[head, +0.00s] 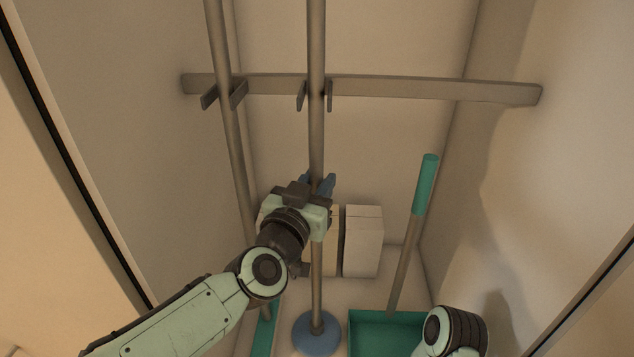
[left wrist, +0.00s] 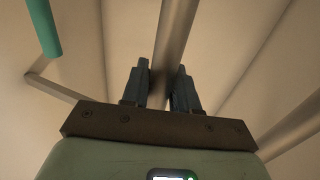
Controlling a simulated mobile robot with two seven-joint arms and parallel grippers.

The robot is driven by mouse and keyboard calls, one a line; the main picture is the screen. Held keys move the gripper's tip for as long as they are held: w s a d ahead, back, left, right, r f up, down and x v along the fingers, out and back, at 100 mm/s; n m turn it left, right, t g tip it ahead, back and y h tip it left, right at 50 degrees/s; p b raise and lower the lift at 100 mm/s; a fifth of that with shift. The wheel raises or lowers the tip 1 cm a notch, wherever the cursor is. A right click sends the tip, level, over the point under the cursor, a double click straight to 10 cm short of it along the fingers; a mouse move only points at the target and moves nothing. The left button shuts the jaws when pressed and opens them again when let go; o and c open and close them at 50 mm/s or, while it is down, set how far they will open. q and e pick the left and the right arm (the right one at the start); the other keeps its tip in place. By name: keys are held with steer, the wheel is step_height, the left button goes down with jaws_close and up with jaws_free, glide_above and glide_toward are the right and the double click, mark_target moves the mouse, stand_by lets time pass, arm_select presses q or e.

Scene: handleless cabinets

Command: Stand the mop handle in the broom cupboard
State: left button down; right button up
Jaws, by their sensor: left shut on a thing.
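The mop handle (head: 316,40) is a long grey-brown pole, near upright, with a round blue foot (head: 317,335) low in the cupboard. It passes between two prongs on the rail (head: 430,90); whether it is seated there I cannot tell. My left gripper (head: 318,184) is shut on the handle below the rail. In the left wrist view the handle (left wrist: 178,30) runs between the fingers of the left gripper (left wrist: 160,88). Only a link of my right arm shows at the lower right; its gripper is out of view.
A second pole (head: 222,45) stands at left between its own prongs, with a green end below. A green tray-like pan (head: 370,318) with a green-tipped handle (head: 426,185) stands right. Pale boxes (head: 363,240) stand at the back. Cupboard walls close both sides.

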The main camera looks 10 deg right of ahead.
arm_select(q)
steer(key=shift+f, duration=0.25)
steer(key=c, duration=0.8)
jaws_free()
